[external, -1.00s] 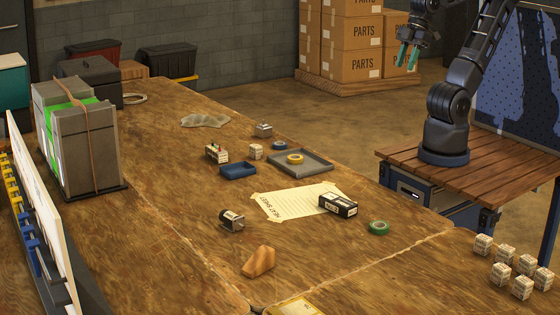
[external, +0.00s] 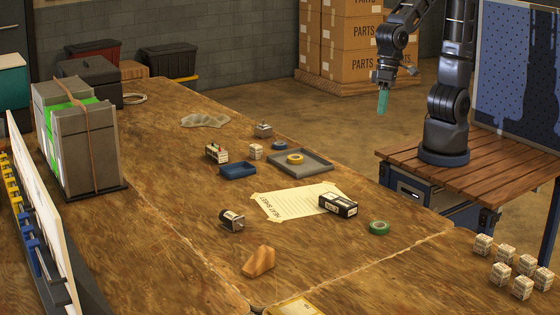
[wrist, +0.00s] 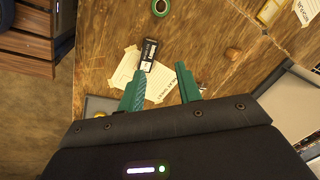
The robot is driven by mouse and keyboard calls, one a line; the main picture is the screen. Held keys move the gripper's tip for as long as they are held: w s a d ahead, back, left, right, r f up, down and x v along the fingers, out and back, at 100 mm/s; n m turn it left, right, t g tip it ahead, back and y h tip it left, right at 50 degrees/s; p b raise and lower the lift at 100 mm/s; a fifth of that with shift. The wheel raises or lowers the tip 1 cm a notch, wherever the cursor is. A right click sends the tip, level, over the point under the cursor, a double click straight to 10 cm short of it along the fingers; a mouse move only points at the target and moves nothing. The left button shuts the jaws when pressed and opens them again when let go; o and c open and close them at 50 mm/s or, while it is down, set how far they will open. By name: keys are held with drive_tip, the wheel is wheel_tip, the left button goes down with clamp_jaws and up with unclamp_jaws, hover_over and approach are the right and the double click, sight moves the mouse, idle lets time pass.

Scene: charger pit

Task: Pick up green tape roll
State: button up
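The green tape roll (external: 379,228) lies flat on the wooden workbench near its right edge, just right of a black-and-white box (external: 338,204). In the wrist view the tape roll (wrist: 161,7) shows at the top edge, partly cut off, beyond my fingertips. My gripper (external: 383,103) hangs in the air with its teal fingers pointing down, well above and behind the tape roll. In the wrist view the two teal fingers of my gripper (wrist: 158,82) are spread apart with nothing between them.
A paper sheet (external: 285,203) is taped beside the box. A grey tray (external: 318,163) holding a yellow ring (external: 295,159), a blue bin (external: 238,170), a motor (external: 231,219) and a wooden wedge (external: 258,261) stand on the bench. Several small white cubes (external: 502,273) sit at right. Bench around the roll is mostly clear.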

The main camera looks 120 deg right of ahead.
drive_tip(key=w+a+f+m+g, duration=0.1)
drive_tip(key=w+a+f+m, duration=0.3)
drive_tip(key=f, duration=0.6)
drive_tip(key=m+g, duration=0.1)
drive_tip(key=m, duration=0.7)
hover_over(372, 226)
wheel_tip(372, 226, down, 13)
drive_tip(key=shift+h, duration=0.4)
drive_tip(key=shift+s+d+f, duration=0.1)
drive_tip(key=shift+f, duration=5.3)
drive_tip(key=shift+c, duration=0.2)
clamp_jaws()
